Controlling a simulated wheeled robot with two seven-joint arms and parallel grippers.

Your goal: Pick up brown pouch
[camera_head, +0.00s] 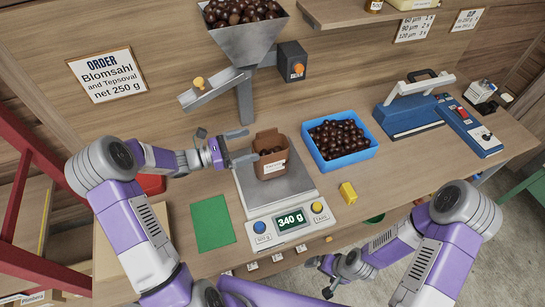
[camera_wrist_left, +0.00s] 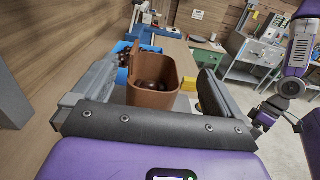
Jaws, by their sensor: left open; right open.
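The brown pouch (camera_head: 272,168) stands upright on the scale's metal plate (camera_head: 295,193), open at the top with chestnuts inside. The scale display reads 340 g. My left gripper (camera_head: 241,146) is open at the pouch's left side, its fingers pointing toward it. In the left wrist view the pouch (camera_wrist_left: 152,97) shows between the two spread fingers, with room at both sides; I cannot tell whether either finger touches it. My right gripper (camera_head: 328,278) is low in front of the table edge, open and away from the pouch.
A blue crate (camera_head: 368,151) of chestnuts stands right of the scale, with a yellow block (camera_head: 348,192) in front. A metal hopper (camera_head: 250,42) with a chute (camera_head: 212,90) hangs behind the pouch. A green mat (camera_head: 212,222) lies left of the scale. A blue sealer (camera_head: 409,118) stands further right.

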